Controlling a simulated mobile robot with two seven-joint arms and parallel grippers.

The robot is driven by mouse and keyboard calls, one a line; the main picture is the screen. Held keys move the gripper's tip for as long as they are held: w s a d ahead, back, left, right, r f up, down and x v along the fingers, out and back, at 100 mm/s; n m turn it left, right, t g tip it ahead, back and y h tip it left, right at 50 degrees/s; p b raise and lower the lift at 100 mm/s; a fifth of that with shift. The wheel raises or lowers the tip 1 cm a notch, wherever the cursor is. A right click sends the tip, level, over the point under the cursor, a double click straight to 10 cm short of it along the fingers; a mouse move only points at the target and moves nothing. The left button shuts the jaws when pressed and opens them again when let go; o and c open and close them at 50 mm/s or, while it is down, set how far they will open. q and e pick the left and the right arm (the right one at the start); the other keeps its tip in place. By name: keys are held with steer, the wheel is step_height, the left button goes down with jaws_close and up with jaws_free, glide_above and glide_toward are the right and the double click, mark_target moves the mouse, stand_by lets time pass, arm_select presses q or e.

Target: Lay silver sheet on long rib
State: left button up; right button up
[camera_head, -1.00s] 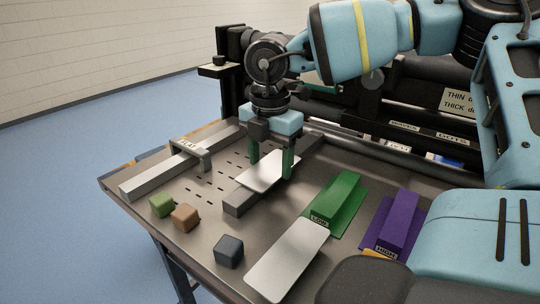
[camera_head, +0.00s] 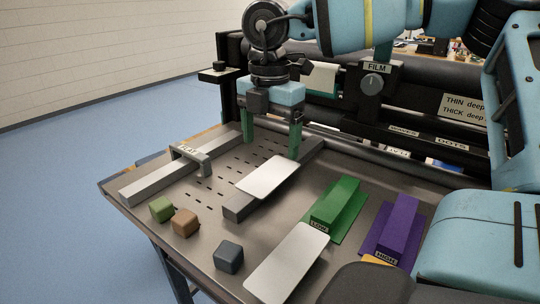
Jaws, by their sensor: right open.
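A silver sheet (camera_head: 268,175) lies on a long grey rib (camera_head: 238,207) in the middle of the perforated table. The rib's near end sticks out from under the sheet, and its far end shows beyond it. A second silver sheet (camera_head: 287,265) lies at the front of the table. My right gripper (camera_head: 272,148) is open and empty, its green fingers just behind and above the sheet on the rib, apart from it. My left gripper is not in view.
A grey bar with a labelled bracket (camera_head: 190,155) lies at the left. Green (camera_head: 162,209), brown (camera_head: 185,222) and dark (camera_head: 229,257) blocks sit along the front edge. Green LOW (camera_head: 337,205) and purple HIGH (camera_head: 398,230) ribs stand right. A black roller machine (camera_head: 400,115) stands behind.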

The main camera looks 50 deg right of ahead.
step_height(320, 180, up, 6)
stand_by(0.9)
